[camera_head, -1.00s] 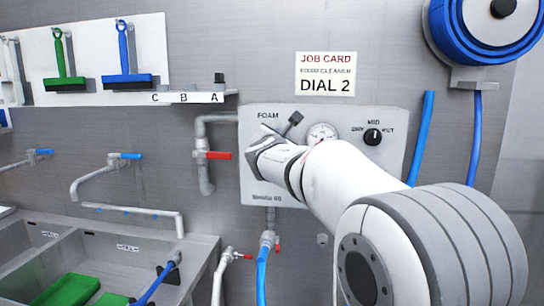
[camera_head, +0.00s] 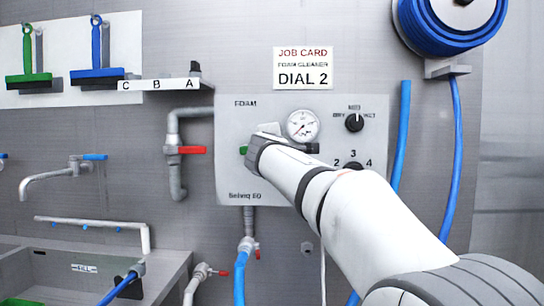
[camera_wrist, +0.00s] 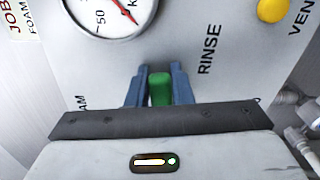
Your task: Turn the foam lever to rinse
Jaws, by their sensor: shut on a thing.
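The foam panel (camera_head: 230,185) is a grey box on the wall, marked FOAM at its upper left. My gripper (camera_wrist: 160,88) has its two blue fingers on either side of the green lever grip (camera_wrist: 159,90) and is shut on it. A small bit of green (camera_head: 243,150) shows left of my wrist in the head view. My arm hides most of the lever and its pivot there. The label RINSE (camera_wrist: 208,50) stands right of the grip in the wrist view, with part of another label ending in "AM" on the left. The exact lever angle is unclear.
A pressure gauge (camera_head: 302,125) and a dry-mid-wet knob (camera_head: 354,122) are on the panel close to my arm. A red-handled pipe valve (camera_head: 192,150) is left of it. A yellow button (camera_wrist: 272,9) shows near VENT. Blue hoses hang at right.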

